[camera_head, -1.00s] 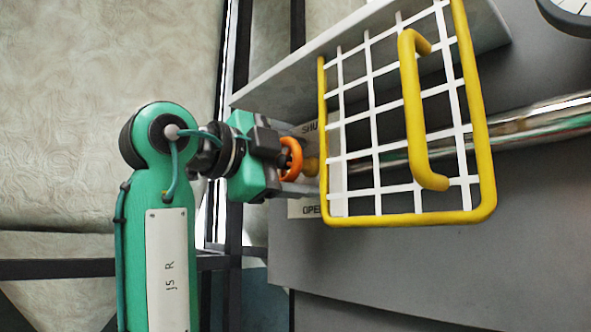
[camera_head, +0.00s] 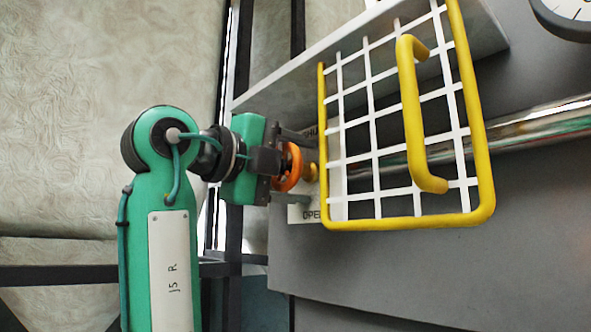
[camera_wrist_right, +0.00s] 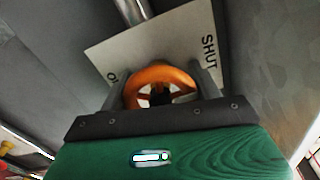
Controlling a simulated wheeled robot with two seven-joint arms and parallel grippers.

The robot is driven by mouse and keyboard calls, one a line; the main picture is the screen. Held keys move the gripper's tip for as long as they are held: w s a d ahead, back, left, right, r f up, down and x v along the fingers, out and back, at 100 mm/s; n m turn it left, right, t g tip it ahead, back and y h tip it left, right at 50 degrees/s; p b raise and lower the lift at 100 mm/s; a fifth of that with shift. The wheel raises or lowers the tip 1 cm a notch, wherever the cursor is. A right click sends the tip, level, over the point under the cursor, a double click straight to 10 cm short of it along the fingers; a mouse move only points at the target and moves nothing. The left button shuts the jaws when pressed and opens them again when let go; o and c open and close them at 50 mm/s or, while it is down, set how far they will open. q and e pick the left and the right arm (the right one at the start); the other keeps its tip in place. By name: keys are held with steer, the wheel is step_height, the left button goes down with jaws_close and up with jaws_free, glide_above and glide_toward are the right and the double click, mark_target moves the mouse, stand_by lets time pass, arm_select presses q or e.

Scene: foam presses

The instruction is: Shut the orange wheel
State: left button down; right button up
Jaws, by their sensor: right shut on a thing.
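The orange wheel (camera_head: 287,167) sits at the left edge of the grey press, on a short yellowish stem. In the right wrist view the orange wheel (camera_wrist_right: 160,80) lies between the two fingers of my right gripper (camera_wrist_right: 162,86). My right gripper (camera_head: 290,166) is shut on the wheel, with one finger above it and one below it in the head view. A label plate (camera_wrist_right: 112,45) behind the wheel reads SHUT at one end; the other word is partly hidden. My left gripper is not in view.
A white grid guard (camera_head: 375,160) with a yellow frame and yellow handle (camera_head: 412,110) stands just right of the wheel. A metal bar (camera_head: 535,122) runs behind it. A round gauge (camera_head: 570,15) is at the top right. A dark post stands behind my right gripper.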

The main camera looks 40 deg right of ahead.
stand_by(0.3)
steer(key=o, duration=1)
steer(key=s+a+b, duration=0.1)
steer(key=a+b, duration=0.2)
steer(key=a, duration=1.1)
steer(key=shift+b, duration=0.4)
